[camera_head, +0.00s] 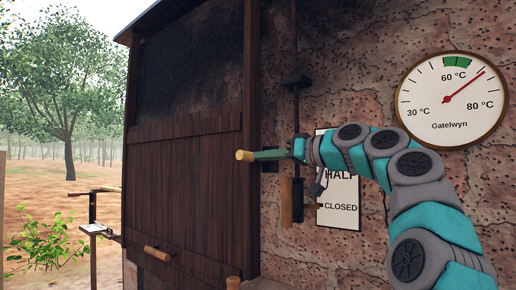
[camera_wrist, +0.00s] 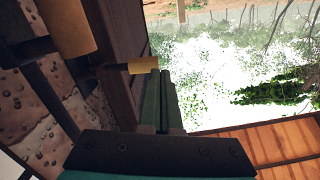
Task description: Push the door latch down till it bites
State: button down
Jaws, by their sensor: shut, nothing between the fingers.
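The dark plank door (camera_head: 185,170) stands closed-looking in its frame at the left centre of the head view. A latch grip (camera_head: 244,155), a short light wooden peg, sticks out near the door's right edge. In the wrist view it sits on a dark bar (camera_wrist: 110,69). My gripper (camera_head: 258,155) is shut and empty, its green fingers level with the grip in the head view. The catch is not clearly visible.
A dark vertical rod (camera_head: 295,112) with a wooden handle (camera_head: 286,203) hangs beside a sign (camera_head: 339,216) reading HALF and CLOSED. A round dial (camera_head: 452,100) reads between 60 and 80 °C. A wooden door handle (camera_head: 157,253) is low. Open ground lies left.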

jog(key=d+r+n+t+y, duration=0.1)
jog(key=d+r, duration=0.3)
jog(key=r, duration=0.1)
jog(key=shift+w+r+n+t, duration=0.15)
jog(key=shift+w+n+t, duration=0.15)
jog(key=shift+w+t, duration=0.1)
jog(key=shift+a, duration=0.1)
jog(key=p+x, duration=0.5)
jog(key=x, duration=0.5)
jog(key=shift+a+r, duration=0.1)
jog(key=shift+a, duration=0.05)
jog(key=shift+s+d, duration=0.2)
jog(key=shift+s, duration=0.15)
jog(key=shift+d+f+b, duration=0.1)
jog(key=shift+f+b, duration=0.75)
jog(key=shift+f, duration=1.25)
